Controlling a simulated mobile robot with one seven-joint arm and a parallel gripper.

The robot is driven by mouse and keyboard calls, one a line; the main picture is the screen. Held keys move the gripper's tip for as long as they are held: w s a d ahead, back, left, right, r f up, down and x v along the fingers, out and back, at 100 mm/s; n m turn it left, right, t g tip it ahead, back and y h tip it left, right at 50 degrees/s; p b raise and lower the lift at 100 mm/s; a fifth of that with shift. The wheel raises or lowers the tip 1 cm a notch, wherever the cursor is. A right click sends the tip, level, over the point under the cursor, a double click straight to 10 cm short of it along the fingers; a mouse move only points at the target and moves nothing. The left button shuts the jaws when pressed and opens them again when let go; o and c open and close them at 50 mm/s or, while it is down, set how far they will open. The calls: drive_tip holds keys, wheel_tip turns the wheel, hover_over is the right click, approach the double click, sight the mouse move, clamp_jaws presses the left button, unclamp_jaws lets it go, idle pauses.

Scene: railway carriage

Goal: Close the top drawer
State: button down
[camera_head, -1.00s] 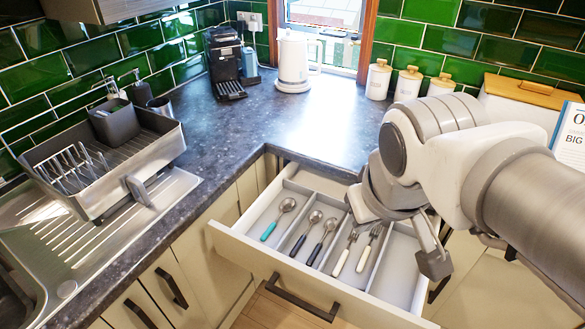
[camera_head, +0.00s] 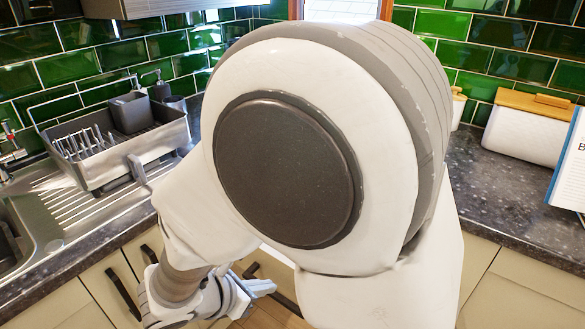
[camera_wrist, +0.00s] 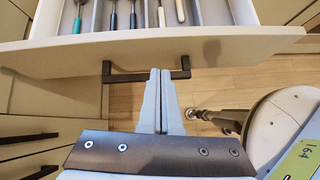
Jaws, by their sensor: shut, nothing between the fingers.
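The top drawer (camera_wrist: 230,45) is open in the wrist view, its pale front panel running across the upper part. Cutlery lies in its compartments, including a teal-handled piece (camera_wrist: 77,22) and white-handled pieces (camera_wrist: 180,10). Its dark bar handle (camera_wrist: 120,78) is on the front panel. My gripper (camera_wrist: 160,71) is shut and empty, its fingertips pointing at the front panel and overlapping the middle of the handle in the picture. I cannot tell whether they touch it. In the head view my gripper (camera_head: 262,288) shows low down, and my arm hides most of the drawer.
A sink (camera_head: 70,215) with a grey dish rack (camera_head: 125,165) is at the left in the head view. A white bread bin (camera_head: 525,130) stands on the right counter.

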wheel_tip(320, 180, down, 2)
drive_tip(key=a+n, duration=0.1)
drive_tip(key=n, duration=0.1)
drive_tip(key=b, duration=0.3)
approach(289, 287)
drive_tip(key=shift+t, duration=0.3)
drive_tip(key=x, duration=0.5)
drive_tip(key=shift+w+d+f, duration=0.1)
drive_tip(key=shift+d+f, duration=0.2)
drive_tip(key=shift+f, duration=0.05)
drive_tip(key=w+d, duration=0.7)
drive_tip(key=w, duration=0.2)
drive_tip(key=w+d, duration=0.6)
drive_tip(key=w, duration=0.4)
drive_tip(key=w+d+p, duration=0.1)
drive_tip(key=w+d, duration=0.6)
drive_tip(key=w, duration=0.2)
drive_tip(key=shift+w+d, duration=0.25)
drive_tip(key=shift+d, duration=0.1)
drive_tip(key=shift+s+a+r, duration=0.1)
